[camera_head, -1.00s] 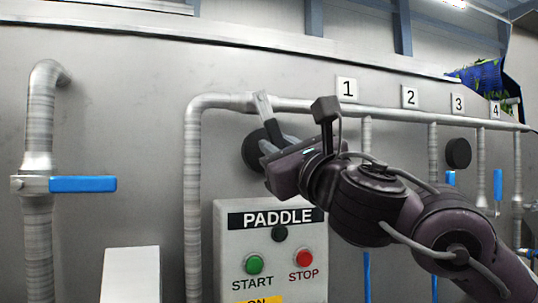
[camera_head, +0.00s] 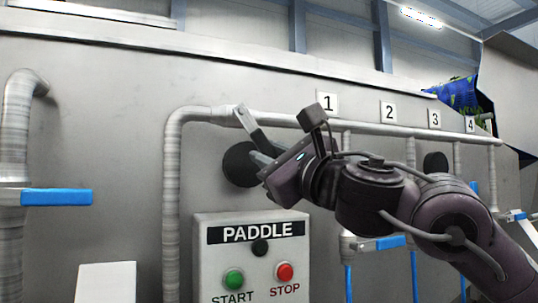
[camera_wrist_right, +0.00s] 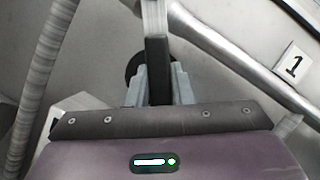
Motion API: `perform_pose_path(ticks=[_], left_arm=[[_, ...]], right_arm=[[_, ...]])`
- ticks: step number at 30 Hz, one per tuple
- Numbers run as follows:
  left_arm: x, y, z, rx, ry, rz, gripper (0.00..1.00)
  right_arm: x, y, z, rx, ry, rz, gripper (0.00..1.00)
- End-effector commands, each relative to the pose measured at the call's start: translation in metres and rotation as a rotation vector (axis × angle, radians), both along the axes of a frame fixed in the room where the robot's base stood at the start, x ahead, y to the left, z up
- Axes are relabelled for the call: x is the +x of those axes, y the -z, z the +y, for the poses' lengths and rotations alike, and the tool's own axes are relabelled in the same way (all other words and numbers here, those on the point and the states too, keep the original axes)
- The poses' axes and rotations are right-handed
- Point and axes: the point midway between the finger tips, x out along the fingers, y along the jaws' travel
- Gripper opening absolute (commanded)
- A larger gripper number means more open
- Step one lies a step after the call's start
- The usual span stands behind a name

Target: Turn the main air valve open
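The main air valve lever (camera_head: 245,118) sits on the grey pipe (camera_head: 300,122) near its bend. It has a pale metal upper part and a dark grip, and it slants down to the right. In the right wrist view the dark grip (camera_wrist_right: 158,65) stands between the two grey fingers, which look closed against its sides. My right gripper (camera_head: 264,160) reaches the lever from the right, and its body hides the grip's lower end. My left gripper is not in view.
A paddle control box (camera_head: 252,258) with green and red buttons is below the lever. A round black knob (camera_head: 240,165) is on the wall behind the gripper. A blue-handled valve (camera_head: 57,197) is at the far left. Numbered pipes run along the right.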

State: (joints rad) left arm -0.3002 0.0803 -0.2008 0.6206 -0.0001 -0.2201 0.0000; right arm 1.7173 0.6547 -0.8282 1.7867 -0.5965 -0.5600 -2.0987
Motion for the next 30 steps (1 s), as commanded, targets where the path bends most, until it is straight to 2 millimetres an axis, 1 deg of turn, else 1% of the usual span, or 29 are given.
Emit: perform_pose_path(ticks=[1,4,5,14,17,24,27,30], left_arm=[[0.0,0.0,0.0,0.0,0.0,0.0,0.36],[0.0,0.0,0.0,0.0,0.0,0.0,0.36],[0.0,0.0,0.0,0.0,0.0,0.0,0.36],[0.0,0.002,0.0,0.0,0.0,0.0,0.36],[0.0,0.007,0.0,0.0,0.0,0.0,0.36],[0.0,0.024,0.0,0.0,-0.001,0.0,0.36],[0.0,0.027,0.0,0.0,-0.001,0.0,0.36],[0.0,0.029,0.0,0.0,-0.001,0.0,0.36]], right_arm=[[0.0,0.0,0.0,0.001,0.0,-0.001,0.26],[0.0,0.0,0.0,0.002,0.0,-0.001,0.39],[0.0,0.0,0.0,0.002,0.0,-0.001,0.42],[-0.002,0.001,-0.001,0.002,0.0,-0.001,0.42],[-0.01,0.005,-0.006,0.0,0.0,-0.002,0.42],[-0.043,0.019,-0.027,0.0,0.002,-0.004,0.42],[-0.054,0.022,-0.033,0.001,0.001,-0.003,0.42],[-0.061,0.024,-0.038,0.001,0.001,-0.002,0.42]])
